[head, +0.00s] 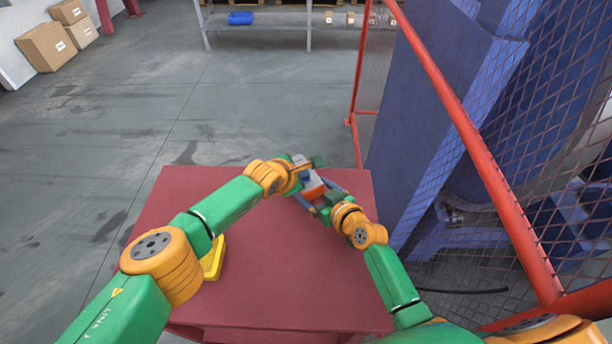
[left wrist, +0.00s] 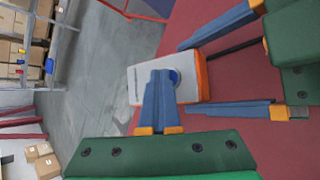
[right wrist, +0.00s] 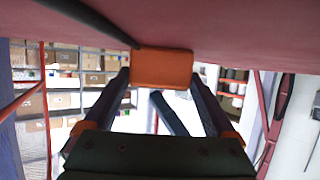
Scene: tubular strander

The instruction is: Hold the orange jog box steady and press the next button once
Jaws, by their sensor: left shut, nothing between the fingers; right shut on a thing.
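The jog box (head: 313,190) is held above the far part of the red table, between my two grippers. In the left wrist view it shows a light grey face (left wrist: 143,88) with an orange side (left wrist: 203,75).
The red table (head: 270,270) is mostly bare. A yellow object (head: 214,258) lies at its left, partly behind my left arm. A red-framed mesh guard (head: 480,165) and blue machine (head: 420,110) stand close on the right. A dark cable (right wrist: 95,20) runs from the box.

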